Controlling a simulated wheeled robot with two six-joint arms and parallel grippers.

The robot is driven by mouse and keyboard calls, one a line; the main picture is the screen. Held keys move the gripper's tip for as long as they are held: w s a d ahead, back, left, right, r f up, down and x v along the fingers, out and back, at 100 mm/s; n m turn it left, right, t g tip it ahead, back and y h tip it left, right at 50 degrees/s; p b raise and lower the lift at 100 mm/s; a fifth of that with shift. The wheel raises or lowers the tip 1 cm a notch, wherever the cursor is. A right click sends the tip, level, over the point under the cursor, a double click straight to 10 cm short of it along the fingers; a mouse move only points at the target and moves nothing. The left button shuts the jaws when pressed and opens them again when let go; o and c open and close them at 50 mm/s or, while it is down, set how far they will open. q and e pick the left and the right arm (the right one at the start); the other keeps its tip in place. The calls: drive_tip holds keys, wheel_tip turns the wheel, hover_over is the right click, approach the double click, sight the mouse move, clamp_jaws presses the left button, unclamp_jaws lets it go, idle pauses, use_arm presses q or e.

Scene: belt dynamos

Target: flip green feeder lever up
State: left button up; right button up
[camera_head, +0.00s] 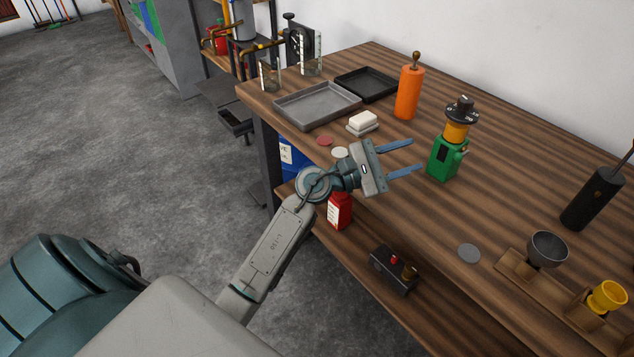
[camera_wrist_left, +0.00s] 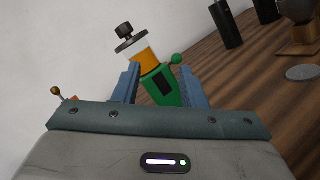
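The green feeder (camera_head: 444,158) stands upright on the wooden table, with an orange band and a black dial on top. Its lever (camera_head: 464,152) sticks out on the right side. In the left wrist view the lever (camera_wrist_left: 176,59) ends in a green ball, pointing right of the body (camera_wrist_left: 163,87); its exact angle is hard to tell. My left gripper (camera_head: 419,154) is open and empty, its two blue fingers pointing at the feeder from the left, apparently short of it. In the wrist view the feeder shows between the fingers. My right gripper is not in view.
An orange bottle (camera_head: 408,92) stands behind the feeder. A black cylinder (camera_head: 592,198), grey bowl (camera_head: 547,249) and yellow cup (camera_head: 607,296) are right. Table in front of the feeder is mostly clear.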

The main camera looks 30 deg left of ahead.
use_arm(q)
drive_tip(key=s+a+n+t+y, duration=0.4)
drive_tip(key=a+n+t+y, duration=0.5)
drive_tip(key=n, duration=1.1)
drive_tip(key=s+a+f+n+g+y, duration=0.4)
drive_tip(key=f+n+y, duration=0.5)
drive_tip(key=n, duration=0.7)
drive_tip(key=shift+a+g+y, duration=0.4)
drive_tip(key=shift+a+g, duration=0.5)
drive_tip(key=shift+a, duration=0.45)
